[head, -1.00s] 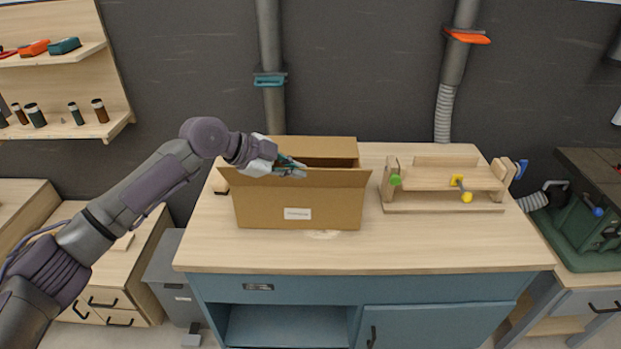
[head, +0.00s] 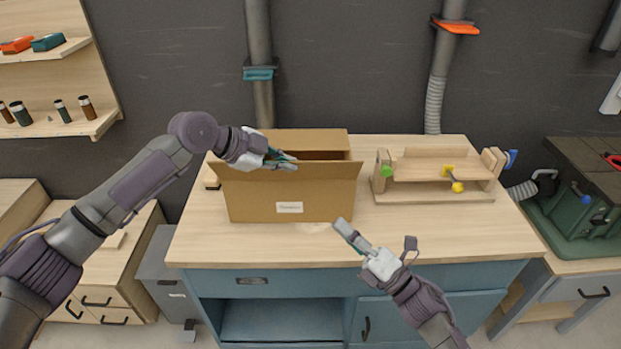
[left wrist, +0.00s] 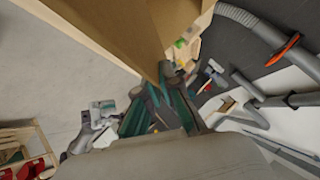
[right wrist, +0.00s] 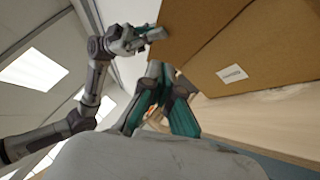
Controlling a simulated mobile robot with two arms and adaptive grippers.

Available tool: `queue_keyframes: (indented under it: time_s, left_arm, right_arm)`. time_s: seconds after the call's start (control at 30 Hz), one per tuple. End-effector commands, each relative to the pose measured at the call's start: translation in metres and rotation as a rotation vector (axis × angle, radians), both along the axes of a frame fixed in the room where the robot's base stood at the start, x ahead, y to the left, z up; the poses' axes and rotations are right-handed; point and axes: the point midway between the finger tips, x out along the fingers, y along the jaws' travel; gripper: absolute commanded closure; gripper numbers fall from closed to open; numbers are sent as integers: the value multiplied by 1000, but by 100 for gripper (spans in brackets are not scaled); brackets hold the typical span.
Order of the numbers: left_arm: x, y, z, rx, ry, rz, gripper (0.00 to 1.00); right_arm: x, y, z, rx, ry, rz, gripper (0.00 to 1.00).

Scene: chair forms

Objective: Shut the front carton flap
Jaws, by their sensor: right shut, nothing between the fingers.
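The brown cardboard carton (head: 290,205) stands on the workbench with its top open. Its front flap (head: 330,172) sticks up and outward toward me along the near top edge; its back flap (head: 300,139) stands up behind. My right gripper (head: 342,226) is shut and empty, in front of the carton's lower right. The carton also shows in the right wrist view (right wrist: 235,55).
A wooden jig (head: 435,180) with green, yellow and blue knobs stands right of the carton. The workbench top (head: 450,235) is clear in front of the jig. A grey pipe (head: 262,100) runs up behind the carton.

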Motion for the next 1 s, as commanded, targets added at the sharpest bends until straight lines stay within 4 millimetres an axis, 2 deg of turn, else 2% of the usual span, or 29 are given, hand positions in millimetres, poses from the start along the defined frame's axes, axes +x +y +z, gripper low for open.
queue_keyframes:
  time_s: [0.17,0.6,0.8,1.0]
  left_arm:
    - [0,0,1,-1,-2,0,100]
    - [0,0,1,-1,-2,0,100]
    - [0,0,1,-1,-2,0,100]
    - [0,0,1,-1,-2,0,100]
  right_arm:
    - [4,13,15,-14,-43,13,100]
    - [60,75,47,-11,-38,11,100]
    - [84,73,61,-14,-36,10,100]
    - [92,73,65,-13,-34,10,100]
